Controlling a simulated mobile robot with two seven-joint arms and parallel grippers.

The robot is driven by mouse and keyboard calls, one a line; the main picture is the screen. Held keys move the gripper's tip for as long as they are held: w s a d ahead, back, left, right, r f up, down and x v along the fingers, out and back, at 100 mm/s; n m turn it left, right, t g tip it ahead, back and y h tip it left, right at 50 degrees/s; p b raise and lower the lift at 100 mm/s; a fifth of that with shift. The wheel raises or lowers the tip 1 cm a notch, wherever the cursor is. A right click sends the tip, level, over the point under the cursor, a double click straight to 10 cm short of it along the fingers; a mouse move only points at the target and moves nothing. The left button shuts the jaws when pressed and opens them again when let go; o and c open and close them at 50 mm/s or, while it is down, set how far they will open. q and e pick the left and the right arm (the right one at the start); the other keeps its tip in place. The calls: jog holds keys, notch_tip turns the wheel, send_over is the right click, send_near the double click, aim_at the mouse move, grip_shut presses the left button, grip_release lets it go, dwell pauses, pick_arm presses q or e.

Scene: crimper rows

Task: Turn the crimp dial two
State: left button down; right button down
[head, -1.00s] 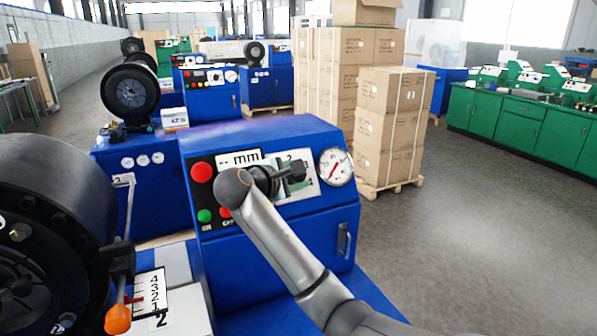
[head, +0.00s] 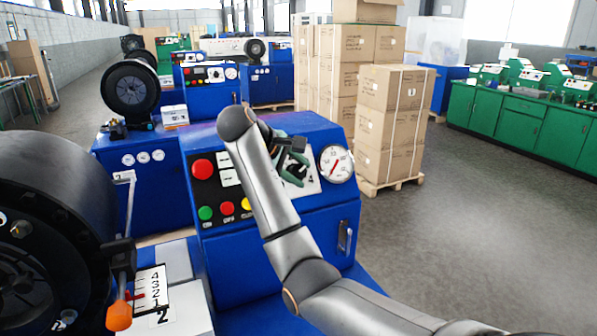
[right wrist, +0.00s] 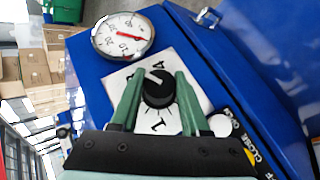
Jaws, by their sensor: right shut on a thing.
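The crimp dial (right wrist: 158,92) is a black round knob on a white number plate (right wrist: 200,88) on the blue control cabinet. A 4 and a 1 show on the plate in the right wrist view; other numbers are hidden by the fingers. The knob's white mark points to the upper left there; I cannot tell which number it meets. My right gripper (right wrist: 158,82) has its green fingers on both sides of the knob and is shut on it. In the head view my right gripper (head: 290,160) partly covers the dial. My left gripper is not in view.
A pressure gauge (head: 336,163) sits right of the dial. Red, green and yellow buttons (head: 227,209) are on the panel's left, partly behind my arm. A crimper head (head: 50,230) and an orange-tipped lever (head: 118,316) stand at left. Stacked cartons (head: 390,120) stand behind.

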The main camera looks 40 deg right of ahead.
dwell(0.4)
jog(key=shift+c, duration=2)
grip_release()
jog(key=shift+d, duration=0.1)
jog(key=v, duration=1.2)
jog(key=shift+a+r, duration=0.2)
jog(key=shift+s+f, duration=0.1)
jog(key=shift+s, duration=0.1)
